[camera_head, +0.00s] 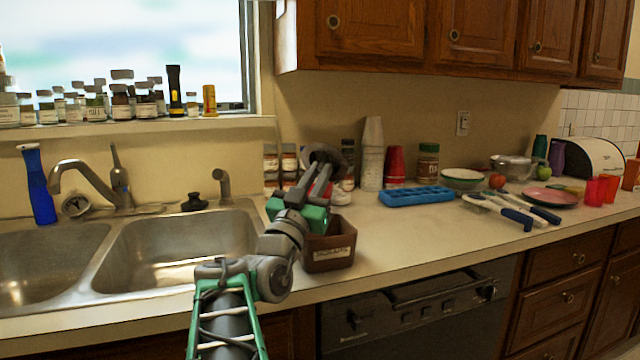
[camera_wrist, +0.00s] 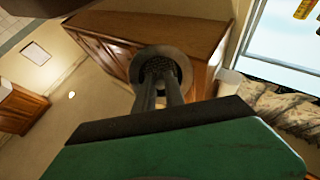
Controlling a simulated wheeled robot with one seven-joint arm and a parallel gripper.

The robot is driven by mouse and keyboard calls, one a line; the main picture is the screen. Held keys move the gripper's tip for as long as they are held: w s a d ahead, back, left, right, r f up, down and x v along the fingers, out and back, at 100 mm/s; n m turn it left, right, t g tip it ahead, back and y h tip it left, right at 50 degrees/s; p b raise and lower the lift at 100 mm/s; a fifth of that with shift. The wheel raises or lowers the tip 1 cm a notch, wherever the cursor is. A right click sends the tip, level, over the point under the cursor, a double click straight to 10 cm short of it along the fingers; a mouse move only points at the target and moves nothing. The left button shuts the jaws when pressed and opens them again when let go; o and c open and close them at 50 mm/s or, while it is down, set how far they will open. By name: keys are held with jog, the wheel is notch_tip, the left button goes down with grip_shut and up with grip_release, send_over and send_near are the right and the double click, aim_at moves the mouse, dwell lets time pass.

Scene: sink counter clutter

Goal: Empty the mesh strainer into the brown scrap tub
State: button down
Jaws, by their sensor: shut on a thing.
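The mesh strainer (camera_head: 322,153) is a dark, round shape at the end of my gripper (camera_head: 324,178). It also shows in the wrist view (camera_wrist: 163,54), with a grey rim around a dark, speckled mesh centre. My gripper is shut on it and holds it raised above the counter, just above and behind the tub in the head view. I cannot tell whether anything is in the strainer. The brown scrap tub (camera_head: 331,256) stands upright on the counter with a pale label on its front. My gripper and wrist hide part of its left side and opening.
A double steel sink (camera_head: 180,245) lies to the left. Jars stand behind my gripper. Upper cabinets (camera_head: 395,28) overhang the counter.

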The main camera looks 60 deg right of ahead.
aim_at(323, 161)
jog(key=r+p, duration=0.1)
jog(key=p, duration=0.2)
jog(key=shift+r+y, duration=0.1)
jog(key=shift+y, duration=0.2)
jog(key=y+p, duration=0.1)
jog(key=p, duration=0.2)
jog(key=shift+a+r+p, duration=0.1)
jog(key=shift+a+p, duration=0.05)
jog(key=shift+p, duration=0.2)
jog(key=y+p, duration=0.2)
jog(key=p, duration=0.5)
jog(key=r+y+p, duration=0.1)
jog(key=y+p, duration=0.1)
jog(key=p, duration=0.6)
jog(key=shift+a, duration=0.15)
jog(key=y+p, duration=0.2)
jog(key=p, duration=0.5)
jog(key=r+y+p, duration=0.1)
jog(key=y+p, duration=0.1)
jog(key=p, duration=0.6)
